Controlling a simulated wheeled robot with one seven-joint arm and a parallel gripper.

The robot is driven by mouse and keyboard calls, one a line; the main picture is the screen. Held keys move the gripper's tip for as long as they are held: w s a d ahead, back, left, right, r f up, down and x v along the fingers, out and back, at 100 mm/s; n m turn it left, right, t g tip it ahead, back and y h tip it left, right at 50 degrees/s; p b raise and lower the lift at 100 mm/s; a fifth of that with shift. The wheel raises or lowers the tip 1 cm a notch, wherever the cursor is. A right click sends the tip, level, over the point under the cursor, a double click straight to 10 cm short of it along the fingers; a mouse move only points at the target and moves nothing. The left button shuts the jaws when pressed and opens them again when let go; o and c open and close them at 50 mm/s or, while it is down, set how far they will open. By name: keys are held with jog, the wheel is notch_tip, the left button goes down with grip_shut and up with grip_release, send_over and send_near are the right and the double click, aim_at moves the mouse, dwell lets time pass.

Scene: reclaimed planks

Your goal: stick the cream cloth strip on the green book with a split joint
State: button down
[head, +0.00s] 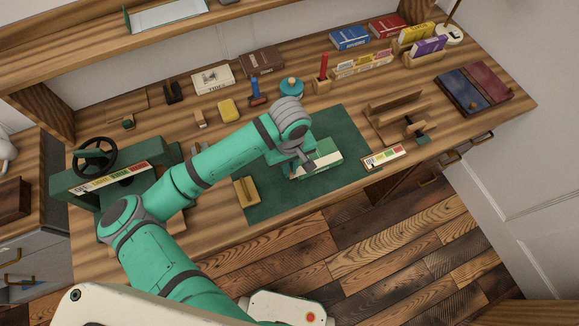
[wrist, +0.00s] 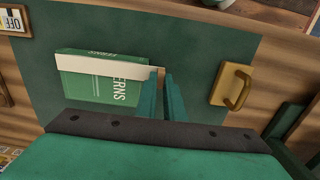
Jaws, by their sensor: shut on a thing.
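The green book (head: 327,149), titled FERNS, lies flat on the dark green mat (head: 345,120); its cover (wrist: 98,89) also shows in the wrist view. The cream cloth strip (wrist: 95,64) stretches along one long side of the book, over part of the cover; in the head view the strip (head: 322,164) lies along the near side. My gripper (wrist: 161,74) is shut on the strip's right end, just past the book's edge. I cannot tell whether the strip touches the cover along its whole length. The split joint is not visible.
A wooden block with a brass handle (wrist: 235,86) sits on the mat, left of the book in the head view (head: 246,191). A label strip (head: 384,158) and a wooden stand (head: 396,110) are to the right. A press with a black wheel (head: 94,156) stands left.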

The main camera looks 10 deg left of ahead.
jog(key=shift+f, duration=0.2)
jog(key=c, duration=1.8)
grip_release()
notch_tip(320, 180, up, 11)
jog(key=shift+f, duration=0.1)
